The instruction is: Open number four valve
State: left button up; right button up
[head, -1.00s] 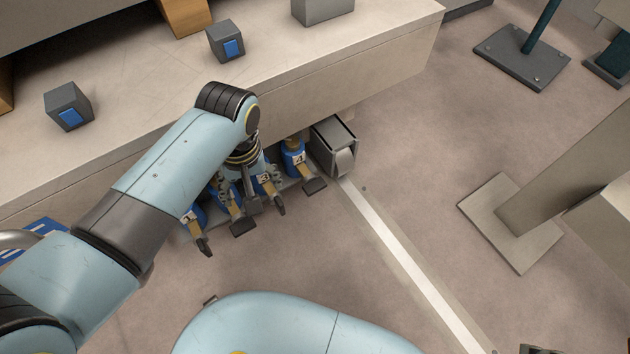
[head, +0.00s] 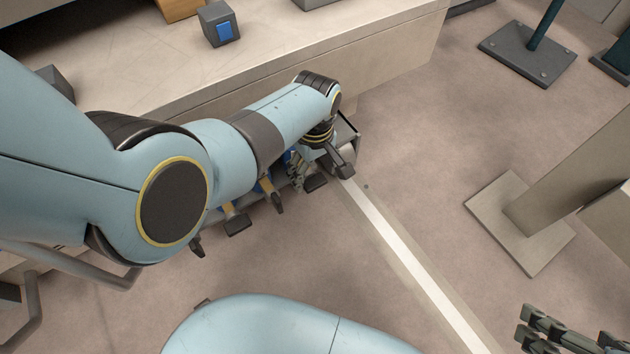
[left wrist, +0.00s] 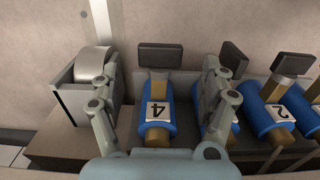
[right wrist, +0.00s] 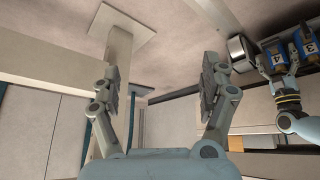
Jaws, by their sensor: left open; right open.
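The number four valve (left wrist: 157,127) has a blue body, a white label with a 4, and a tan lever (left wrist: 160,85) ending in a dark pad (left wrist: 165,56). In the left wrist view it lies between the two fingers of my left gripper (left wrist: 160,95), which is open with no visible grip on it. In the head view my left arm hides most of this valve; its dark pad (head: 316,183) shows. It also shows in the right wrist view (right wrist: 275,54). My right gripper (right wrist: 158,85) is open and empty, far from the valves, at the head view's lower right (head: 565,338).
Other blue valves stand in the same row, including number two (left wrist: 265,112) and number three (right wrist: 305,42). A grey box with a metal roller (left wrist: 92,72) stands beside valve four. A pale bench (head: 390,60) runs behind.

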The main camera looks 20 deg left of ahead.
aim_at(315, 182)
pick_arm(q)
notch_tip(315, 182, down, 3)
jog(key=shift+s+r+b, duration=0.1)
jog(key=shift+b, duration=0.65)
jog(key=shift+f+b, duration=0.4)
jog(key=shift+f, duration=0.2)
pick_arm(e)
jog(key=shift+w+a+f+t, duration=0.1)
jog(key=shift+f+t, duration=1.6)
jog(key=shift+f, duration=0.1)
pick_arm(q)
jog(key=shift+c, duration=0.4)
